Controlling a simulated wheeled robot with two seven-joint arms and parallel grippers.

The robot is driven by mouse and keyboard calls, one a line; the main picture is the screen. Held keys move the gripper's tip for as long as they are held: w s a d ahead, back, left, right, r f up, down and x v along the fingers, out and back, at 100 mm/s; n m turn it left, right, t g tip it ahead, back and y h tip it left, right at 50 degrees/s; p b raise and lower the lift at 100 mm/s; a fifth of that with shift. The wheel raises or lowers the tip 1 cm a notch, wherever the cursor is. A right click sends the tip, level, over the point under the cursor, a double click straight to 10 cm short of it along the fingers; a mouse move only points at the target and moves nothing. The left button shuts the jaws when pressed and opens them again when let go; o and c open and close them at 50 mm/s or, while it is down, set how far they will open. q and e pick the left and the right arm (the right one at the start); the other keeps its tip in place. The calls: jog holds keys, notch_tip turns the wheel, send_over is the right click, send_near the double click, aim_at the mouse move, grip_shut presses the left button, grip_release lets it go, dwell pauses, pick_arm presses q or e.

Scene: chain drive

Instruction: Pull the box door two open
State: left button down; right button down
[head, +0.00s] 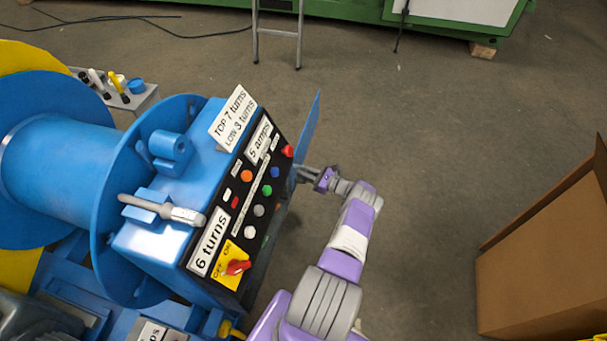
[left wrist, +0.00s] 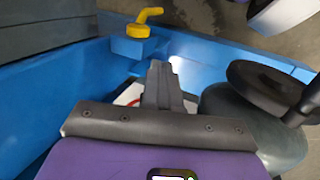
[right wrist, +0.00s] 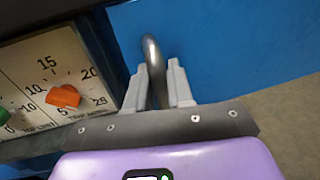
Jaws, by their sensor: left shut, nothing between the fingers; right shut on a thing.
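The blue box door (head: 309,128) stands swung out, seen nearly edge-on, at the right side of the blue control box (head: 200,190) in the head view. It fills the upper right of the right wrist view (right wrist: 230,45). Its curved grey metal handle (right wrist: 152,60) is between the fingers of my right gripper (right wrist: 160,85), which is shut on it. In the head view my right gripper (head: 306,174) is at the door's lower part. My left gripper (left wrist: 162,85) is shut and empty near blue machine parts; it is not visible in the head view.
A dial panel (right wrist: 50,80) with an orange knob shows beside the door. A yellow valve handle (left wrist: 145,20) and a dark handwheel (left wrist: 262,88) are near my left gripper. A cardboard box (head: 545,260) stands at right. Floor between is clear.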

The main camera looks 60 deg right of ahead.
jog(key=c, duration=1.1)
grip_release()
jog(key=shift+c, duration=0.2)
jog(key=s, duration=0.7)
jog(key=shift+s+d+p, duration=0.25)
jog(key=shift+p, duration=0.05)
